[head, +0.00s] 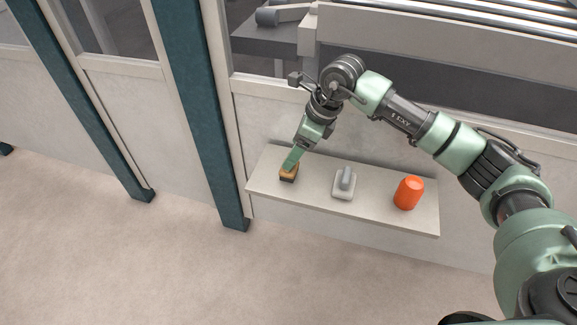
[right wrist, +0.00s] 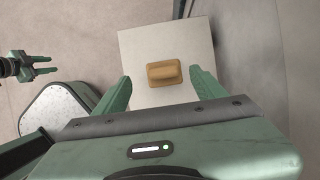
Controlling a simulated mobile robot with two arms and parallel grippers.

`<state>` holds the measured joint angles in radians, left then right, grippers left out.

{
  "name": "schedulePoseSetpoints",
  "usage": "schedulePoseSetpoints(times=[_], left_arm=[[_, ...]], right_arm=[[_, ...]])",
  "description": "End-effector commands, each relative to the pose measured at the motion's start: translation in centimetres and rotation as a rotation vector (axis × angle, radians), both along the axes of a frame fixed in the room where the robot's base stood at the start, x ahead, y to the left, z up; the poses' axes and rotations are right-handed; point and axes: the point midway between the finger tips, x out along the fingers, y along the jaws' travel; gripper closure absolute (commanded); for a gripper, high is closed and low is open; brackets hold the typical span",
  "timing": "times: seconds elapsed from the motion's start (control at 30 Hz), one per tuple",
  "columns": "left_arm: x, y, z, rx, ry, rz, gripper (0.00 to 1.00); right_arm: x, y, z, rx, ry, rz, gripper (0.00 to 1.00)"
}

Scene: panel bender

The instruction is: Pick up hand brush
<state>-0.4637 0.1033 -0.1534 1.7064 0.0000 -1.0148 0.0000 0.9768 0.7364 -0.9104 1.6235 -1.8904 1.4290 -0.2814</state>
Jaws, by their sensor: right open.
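The hand brush (head: 289,172) has a brown wooden top and dark bristles. It lies near the left end of the pale shelf (head: 312,196). In the right wrist view the brush (right wrist: 164,73) lies crosswise, between and slightly beyond my finger tips. My right gripper (head: 292,160) is over the brush, fingers pointing down; in its wrist view (right wrist: 160,77) the fingers are spread with clear space on both sides of the brush. Whether the tips reach down to its height is hard to tell. My left gripper (right wrist: 42,65) shows at the wrist view's left edge, fingers apart and empty.
A white block with a grey handle (head: 344,183) stands mid-shelf, right of the brush. An orange cylinder (head: 408,192) stands near the right end. A pale machine panel rises behind the shelf. A dark teal post (head: 205,110) stands just left of it. The floor in front is clear.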

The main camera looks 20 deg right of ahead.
Motion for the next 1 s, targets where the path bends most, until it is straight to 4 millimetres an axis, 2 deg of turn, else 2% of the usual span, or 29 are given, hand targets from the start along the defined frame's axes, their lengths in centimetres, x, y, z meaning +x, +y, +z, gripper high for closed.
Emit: schedulePoseSetpoints(times=[0.3, 0.57, 0.67, 0.7, 0.8, 1.0], left_arm=[[0.5, -0.1, 1.2, -0.001, -0.010, 0.001, 0.64], [0.5, -0.1, 1.6, -0.001, -0.009, 0.001, 0.64], [0.5, -0.1, 1.6, -0.001, -0.009, 0.002, 0.64], [0.5, -0.1, 1.6, -0.001, -0.009, 0.002, 0.64], [0.5, -0.1, 1.5, -0.001, -0.009, 0.002, 0.64], [0.5, 0.0, 1.4, -0.001, -0.007, 0.002, 0.64]], right_arm=[[1.1, 1.0, -4.2, 0.002, 0.003, 0.000, 0.29], [1.2, 1.1, -4.6, 0.001, 0.000, 0.000, 0.29], [1.2, 1.1, -4.5, 0.001, 0.000, 0.000, 0.54], [1.2, 1.1, -4.5, 0.001, 0.000, 0.000, 0.65], [1.3, 1.2, -4.5, 0.002, 0.000, 0.000, 0.88], [1.3, 1.1, -4.5, 0.002, 0.000, -0.001, 0.89]])
